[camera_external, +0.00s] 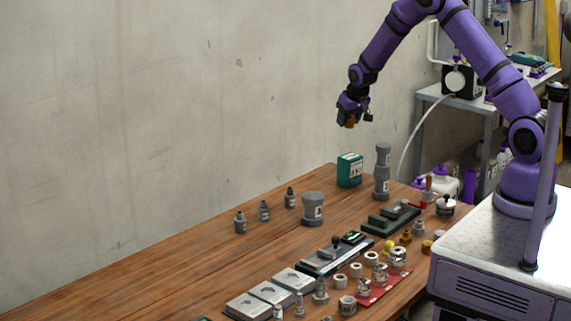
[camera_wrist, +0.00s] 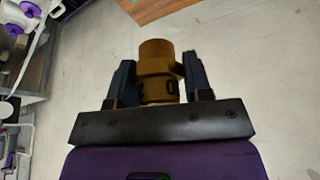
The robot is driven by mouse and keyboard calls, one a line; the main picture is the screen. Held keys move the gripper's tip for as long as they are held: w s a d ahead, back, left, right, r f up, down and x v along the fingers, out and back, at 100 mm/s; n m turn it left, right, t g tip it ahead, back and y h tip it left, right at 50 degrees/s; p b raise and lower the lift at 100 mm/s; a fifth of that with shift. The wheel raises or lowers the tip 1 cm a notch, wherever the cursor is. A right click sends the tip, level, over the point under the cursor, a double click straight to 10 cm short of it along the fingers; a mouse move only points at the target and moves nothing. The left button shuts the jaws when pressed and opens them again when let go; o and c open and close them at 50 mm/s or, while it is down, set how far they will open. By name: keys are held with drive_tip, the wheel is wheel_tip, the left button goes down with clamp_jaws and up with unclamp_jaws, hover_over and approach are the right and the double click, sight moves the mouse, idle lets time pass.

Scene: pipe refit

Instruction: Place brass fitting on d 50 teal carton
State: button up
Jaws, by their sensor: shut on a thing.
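The brass fitting (camera_wrist: 157,62) is clamped between the two fingers of my gripper (camera_wrist: 160,85) in the wrist view. Dark characters show on its lower part. In the external view my gripper (camera_external: 354,116) is high above the table's far end, and the brass fitting (camera_external: 349,123) shows small at its lower side. The teal carton (camera_external: 349,171) stands upright on the wooden table below my gripper, with a white label on its front. Its top looks bare, and the fitting is well above and apart from it.
A tall grey pipe piece (camera_external: 382,172) stands right of the carton. Trays, a red mat (camera_external: 384,287) and loose fittings crowd the near right edge. The left of the wooden table (camera_external: 150,290) is clear.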

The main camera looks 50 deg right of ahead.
sight(347, 154)
drive_tip(key=shift+d, duration=0.4)
drive_tip(key=shift+f, duration=0.35)
wheel_tip(347, 154, down, 9)
drive_tip(key=shift+f, duration=0.1)
drive_tip(key=shift+f, duration=0.1)
drive_tip(key=o, duration=1)
drive_tip(key=shift+c, duration=0.2)
